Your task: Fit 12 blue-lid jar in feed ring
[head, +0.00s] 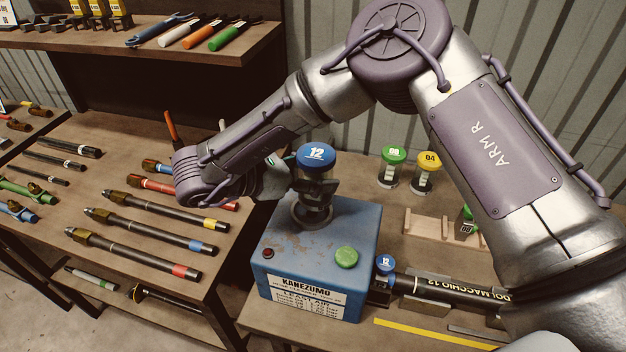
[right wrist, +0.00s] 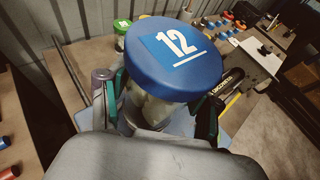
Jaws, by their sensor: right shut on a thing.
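The blue-lid jar marked 12 (head: 317,158) is upright above the blue crimper box (head: 325,235), in line with the grey feed ring (head: 298,213) on its top. My right gripper (head: 317,190) is shut on the jar's clear body below the lid. In the right wrist view the blue lid (right wrist: 178,58) is large, with my gripper fingers (right wrist: 163,108) on both sides of the jar. The fingers hide the jar's lower end, so I cannot tell whether it is inside the ring or just above it. My left gripper is not in view.
Green-lid (head: 394,157) and yellow-lid (head: 427,162) jars stand behind a wooden rack (head: 430,228). The box has a green button (head: 346,256) and a red one (head: 268,254). Hoses lie on the left bench.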

